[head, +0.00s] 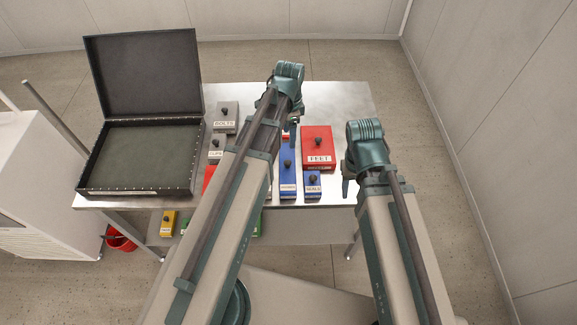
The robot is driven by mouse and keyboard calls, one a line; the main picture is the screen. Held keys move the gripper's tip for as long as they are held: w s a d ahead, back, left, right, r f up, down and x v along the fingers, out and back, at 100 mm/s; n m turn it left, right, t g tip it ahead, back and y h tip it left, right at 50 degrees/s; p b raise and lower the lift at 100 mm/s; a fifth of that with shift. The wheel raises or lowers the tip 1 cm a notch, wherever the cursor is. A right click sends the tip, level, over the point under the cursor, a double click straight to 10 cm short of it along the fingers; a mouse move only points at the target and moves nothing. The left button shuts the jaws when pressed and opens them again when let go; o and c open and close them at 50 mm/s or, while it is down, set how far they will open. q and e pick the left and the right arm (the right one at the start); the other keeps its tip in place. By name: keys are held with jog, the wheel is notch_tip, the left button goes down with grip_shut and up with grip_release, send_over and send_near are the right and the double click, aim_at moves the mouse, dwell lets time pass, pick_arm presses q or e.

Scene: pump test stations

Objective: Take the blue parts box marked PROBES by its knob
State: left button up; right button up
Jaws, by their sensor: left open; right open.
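Two blue parts boxes stand on the metal table, between my two arms in the head view. The longer blue box (288,177) has a dark knob on top and a white label at its near end; its left side is close to my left arm. The smaller blue box (312,192) is just right of it, also with a knob. Their labels are too small to read surely, so I cannot tell which says PROBES. My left gripper (289,76) is open, beyond the blue boxes. My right gripper (362,150) is open and empty, to their right.
A red box (318,160) marked FELT lies behind the smaller blue box. Grey boxes, one marked BOLTS (226,124), stand left of my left arm. An open black case (145,127) fills the table's left. The table's right (350,97) is bare. A yellow box (168,223) sits lower.

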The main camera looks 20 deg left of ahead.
pick_arm(q)
jog(key=b, duration=0.9)
send_over(288, 161)
notch_tip(288, 161, down, 9)
jog(key=shift+w+d+r, duration=0.1)
jog(key=shift+d, duration=0.05)
jog(key=shift+p, duration=0.3)
jog(key=f+b, duration=0.5)
jog(key=shift+s+f, duration=0.1)
jog(key=shift+s, duration=0.1)
jog(key=shift+c, duration=0.2)
grip_shut()
dwell(0.4)
